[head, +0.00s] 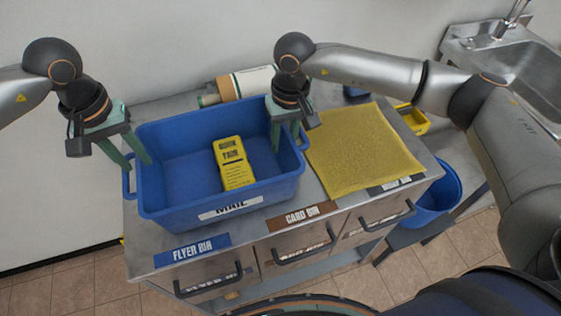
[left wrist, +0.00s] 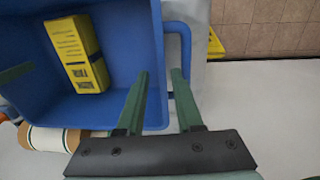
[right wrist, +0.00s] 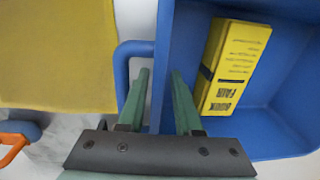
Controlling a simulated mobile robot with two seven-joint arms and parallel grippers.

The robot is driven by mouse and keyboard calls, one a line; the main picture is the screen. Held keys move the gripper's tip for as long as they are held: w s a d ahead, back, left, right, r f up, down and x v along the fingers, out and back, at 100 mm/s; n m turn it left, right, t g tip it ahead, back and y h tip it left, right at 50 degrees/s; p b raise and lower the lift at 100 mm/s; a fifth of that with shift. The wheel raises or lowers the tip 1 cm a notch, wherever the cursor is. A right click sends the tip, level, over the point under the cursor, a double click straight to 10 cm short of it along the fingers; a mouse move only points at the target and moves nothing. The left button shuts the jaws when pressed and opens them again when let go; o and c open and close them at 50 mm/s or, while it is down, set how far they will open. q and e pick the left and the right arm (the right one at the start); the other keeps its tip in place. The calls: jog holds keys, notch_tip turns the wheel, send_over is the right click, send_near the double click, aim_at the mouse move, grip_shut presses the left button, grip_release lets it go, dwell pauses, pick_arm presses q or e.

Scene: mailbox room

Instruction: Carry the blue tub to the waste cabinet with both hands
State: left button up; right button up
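The blue tub (head: 276,191) stands upright on a metal-topped drawer cabinet, a yellow "BOOK FAIR" box (head: 233,162) inside it. My left gripper (head: 139,164) is at the tub's left end. In the left wrist view its open fingers (left wrist: 161,75) straddle the end wall, one inside the tub and one outside by the handle (left wrist: 184,50). My right gripper (head: 286,145) is at the right end. In the right wrist view its open fingers (right wrist: 161,73) straddle that wall, beside the other handle (right wrist: 122,70). Gaps show beside both walls. I cannot identify a waste cabinet.
The drawer cabinet (head: 138,262) has labels including "FLYER BIN" and "CARD BIN". A yellow mat (head: 362,150) lies right of the tub, and a rolled package (head: 243,83) behind it. A blue bin (head: 440,192) and a sink (head: 525,70) are at the right. Tiled floor shows in front.

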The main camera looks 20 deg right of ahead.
notch_tip(320, 180, up, 12)
jog(key=shift+d+f, duration=0.2)
jog(key=shift+d, duration=0.25)
pick_arm(q)
jog(key=shift+r, duration=0.1)
pick_arm(e)
jog(key=shift+a, duration=0.1)
